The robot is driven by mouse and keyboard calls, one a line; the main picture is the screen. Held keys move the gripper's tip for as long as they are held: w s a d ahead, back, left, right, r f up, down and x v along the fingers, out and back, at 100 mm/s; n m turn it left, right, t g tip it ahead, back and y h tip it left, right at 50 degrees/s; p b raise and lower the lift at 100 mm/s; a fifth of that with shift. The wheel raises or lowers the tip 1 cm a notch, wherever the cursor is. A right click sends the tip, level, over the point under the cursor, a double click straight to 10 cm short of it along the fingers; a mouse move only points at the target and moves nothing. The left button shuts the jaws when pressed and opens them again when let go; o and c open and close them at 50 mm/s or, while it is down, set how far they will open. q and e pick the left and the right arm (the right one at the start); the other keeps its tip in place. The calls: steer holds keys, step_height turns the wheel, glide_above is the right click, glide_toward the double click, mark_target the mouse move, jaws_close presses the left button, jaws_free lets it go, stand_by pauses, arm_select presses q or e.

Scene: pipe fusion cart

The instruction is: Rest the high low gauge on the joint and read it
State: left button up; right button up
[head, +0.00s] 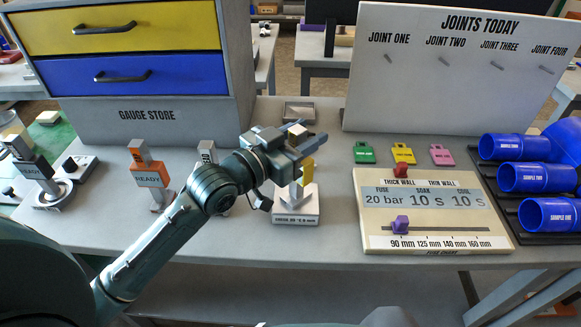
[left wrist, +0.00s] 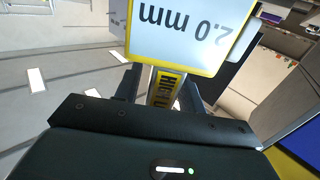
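The yellow high low gauge (head: 307,171) is in my left gripper (head: 306,146), upright just above or on a white check block (head: 297,216) marked 2.0 mm; I cannot tell if they touch. In the left wrist view the gauge's display (left wrist: 184,32) reads 2.0 mm, upside down, and the dark fingers (left wrist: 160,86) close on its labelled yellow stem. The blue pipe samples (head: 538,178) lie in a dark rack at the right; whether one has the joint I cannot tell. My right gripper is not in view.
A fuse chart board (head: 432,236) with a purple slider stands right of the block. Green, yellow and pink tags (head: 403,154) lie behind it. An orange READY stand (head: 152,181) is left of my arm. The gauge store drawers (head: 120,75) and joints board (head: 455,95) rise behind.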

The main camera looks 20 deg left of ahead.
arm_select(q)
steer(key=shift+o, duration=0.9)
steer(key=b+v, duration=0.2)
steer(key=v, duration=1.1)
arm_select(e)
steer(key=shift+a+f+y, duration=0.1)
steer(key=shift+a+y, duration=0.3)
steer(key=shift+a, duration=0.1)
